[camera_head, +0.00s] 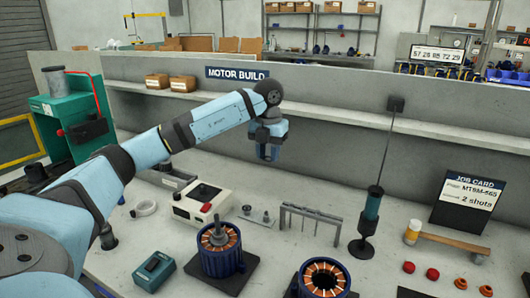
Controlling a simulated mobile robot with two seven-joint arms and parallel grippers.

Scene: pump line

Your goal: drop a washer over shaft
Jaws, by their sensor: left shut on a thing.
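My left gripper (268,157) points down above the middle of the bench, behind the small plate with upright pins (257,217). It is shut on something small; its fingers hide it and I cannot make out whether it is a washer. A blue motor housing with copper windings (222,262) stands at the front centre. A grey shaft (217,232) rises upright from its middle. The gripper is above and behind this shaft, well apart from it. A second blue motor housing (322,279) to the right has an open, empty middle. My right gripper is out of view.
A white box with a red button (202,205), a teal box (154,270) and a grey rack (310,221) stand near the housings. A hanging teal tool (371,205), a job card (468,200) and red caps (432,274) are at right. A green press (72,118) is at left.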

